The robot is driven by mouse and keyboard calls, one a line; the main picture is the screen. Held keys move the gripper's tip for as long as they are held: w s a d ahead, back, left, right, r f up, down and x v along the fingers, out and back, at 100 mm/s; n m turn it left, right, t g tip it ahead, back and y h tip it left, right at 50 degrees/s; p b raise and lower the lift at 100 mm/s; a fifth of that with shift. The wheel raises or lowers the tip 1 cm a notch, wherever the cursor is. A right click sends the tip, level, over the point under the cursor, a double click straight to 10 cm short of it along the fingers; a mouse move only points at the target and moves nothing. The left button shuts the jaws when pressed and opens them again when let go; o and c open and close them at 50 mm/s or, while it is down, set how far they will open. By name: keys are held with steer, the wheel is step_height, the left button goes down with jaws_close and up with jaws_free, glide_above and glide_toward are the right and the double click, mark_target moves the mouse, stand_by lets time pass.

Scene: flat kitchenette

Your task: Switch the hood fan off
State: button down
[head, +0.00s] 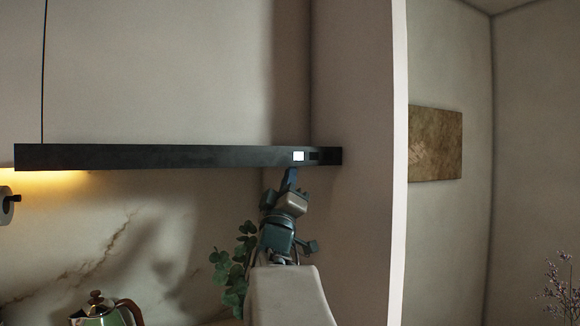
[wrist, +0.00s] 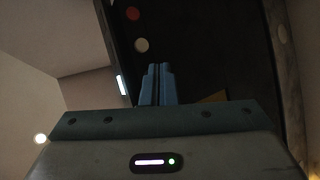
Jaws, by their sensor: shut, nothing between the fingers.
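The hood is a long dark bar (head: 150,157) under the cabinet in the head view. A small lit white panel (head: 298,156) and a darker patch beside it sit near its right end. My gripper (head: 291,172) is shut and empty, its tips just below the lit panel; I cannot tell whether they touch the hood. In the wrist view the shut fingers (wrist: 157,70) point at the dark hood underside (wrist: 205,50). A red round spot (wrist: 132,13) and a pale round spot (wrist: 141,45) show there, with a lit strip (wrist: 122,84) to the left. The fan's state is not visible.
A wall edge (head: 399,160) stands right of the hood. A green plant (head: 232,265) is behind my arm at its left. A kettle (head: 105,312) is at the lower left, a paper roll (head: 6,205) at the far left. Warm light glows under the hood's left end.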

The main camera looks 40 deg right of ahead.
steer(key=shift+r, duration=0.15)
stand_by(0.4)
steer(key=shift+f+b, duration=0.65)
steer(key=shift+b, duration=0.3)
step_height(320, 180, down, 6)
steer(key=b, duration=0.7)
stand_by(1.1)
